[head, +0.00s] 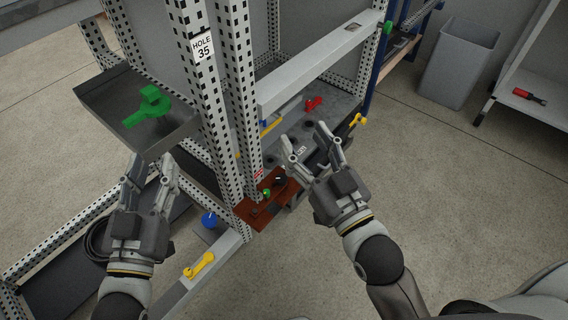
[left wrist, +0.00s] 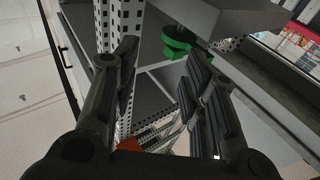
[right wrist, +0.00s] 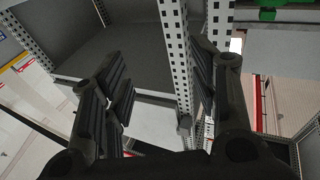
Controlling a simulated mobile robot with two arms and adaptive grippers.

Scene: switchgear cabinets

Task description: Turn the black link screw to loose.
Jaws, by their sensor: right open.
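A small black knob (head: 279,180), which looks like the black link screw, sits on a reddish-brown board (head: 246,210) low at the cabinet's front post. A small green knob (head: 266,192) is beside it. My right gripper (head: 304,140) is open and empty, just right of and above the board in the head view, apart from the knob. My left gripper (head: 150,170) is open and empty, left of the board below the grey tray. The black knob cannot be made out in either wrist view. Whether the screw is tight or loose cannot be told.
A grey tray (head: 165,138) holds a green handle part (head: 150,106). White perforated posts (head: 238,80) and a white crossbar (head: 315,72) frame the cabinet. A red part (head: 314,103), yellow handle (head: 199,265) and blue knob (head: 209,219) are nearby.

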